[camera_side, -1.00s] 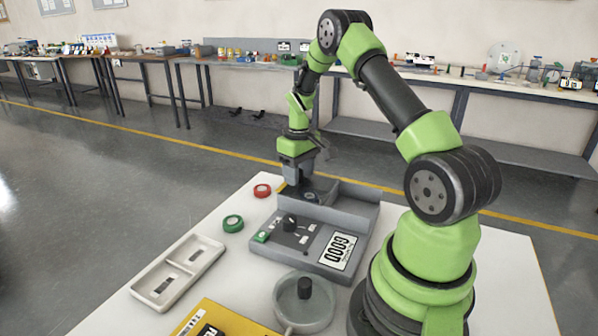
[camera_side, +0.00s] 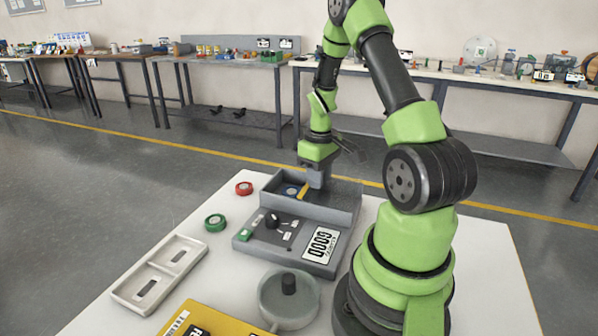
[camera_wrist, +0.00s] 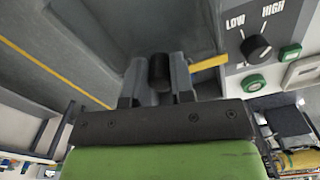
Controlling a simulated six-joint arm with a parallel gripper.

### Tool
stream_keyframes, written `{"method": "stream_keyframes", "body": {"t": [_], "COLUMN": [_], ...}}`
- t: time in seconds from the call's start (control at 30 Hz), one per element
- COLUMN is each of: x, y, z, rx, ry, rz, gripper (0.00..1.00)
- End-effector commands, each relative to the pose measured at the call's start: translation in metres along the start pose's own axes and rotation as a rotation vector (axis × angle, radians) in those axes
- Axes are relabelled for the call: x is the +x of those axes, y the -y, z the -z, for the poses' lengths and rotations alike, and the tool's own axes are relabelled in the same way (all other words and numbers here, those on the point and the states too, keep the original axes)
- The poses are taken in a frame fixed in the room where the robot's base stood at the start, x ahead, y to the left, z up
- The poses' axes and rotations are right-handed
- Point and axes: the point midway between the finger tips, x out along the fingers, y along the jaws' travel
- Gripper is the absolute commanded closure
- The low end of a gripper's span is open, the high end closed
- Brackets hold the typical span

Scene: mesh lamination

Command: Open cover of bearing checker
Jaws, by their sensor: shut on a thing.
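The bearing checker (camera_side: 240,247) is a grey box on the white table, with a control panel in front and a walled bay behind. A cover with a yellow edge strip (camera_side: 303,190) lies in the bay; the strip also shows in the wrist view (camera_wrist: 210,62). Left of the strip the bay is open, and a small round part (camera_side: 291,191) shows inside. My gripper (camera_side: 315,182) is over the bay, right of the strip. In the wrist view my gripper (camera_wrist: 159,82) is shut on a black knob (camera_wrist: 160,70), standing between its fingers. The cover's right part is hidden in the side view.
A pale two-pocket tray (camera_side: 128,297), a yellow panel (camera_side: 228,322) and a round grey dish (camera_side: 267,308) with a black knob are in front. My arm's base stands at right.

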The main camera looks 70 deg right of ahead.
Motion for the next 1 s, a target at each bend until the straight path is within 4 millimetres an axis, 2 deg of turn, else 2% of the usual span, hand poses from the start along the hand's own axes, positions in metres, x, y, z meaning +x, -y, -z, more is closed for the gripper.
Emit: {"method": "stream_keyframes", "body": {"t": [0.1, 0.37, 0.4, 0.47, 0.5, 0.77, 0.87, 1.0], "x": [0.000, 0.000, 0.000, 0.000, 0.000, -0.001, -0.009, -0.034], "y": [-0.002, -0.002, -0.002, -0.002, -0.002, -0.002, -0.002, -0.002], "z": [-0.005, -0.005, -0.005, -0.005, -0.005, -0.005, -0.004, -0.004], "rx": [0.000, -0.002, -0.002, -0.002, -0.001, -0.001, -0.001, -0.001], "ry": [-0.002, -0.003, -0.003, -0.002, -0.002, -0.002, -0.005, -0.008], "rz": [-0.002, -0.002, -0.002, -0.002, -0.002, -0.001, -0.004, -0.006], "gripper": [1.00, 1.00, 0.68, 0.54, 0.52, 0.52, 0.52, 0.52]}}
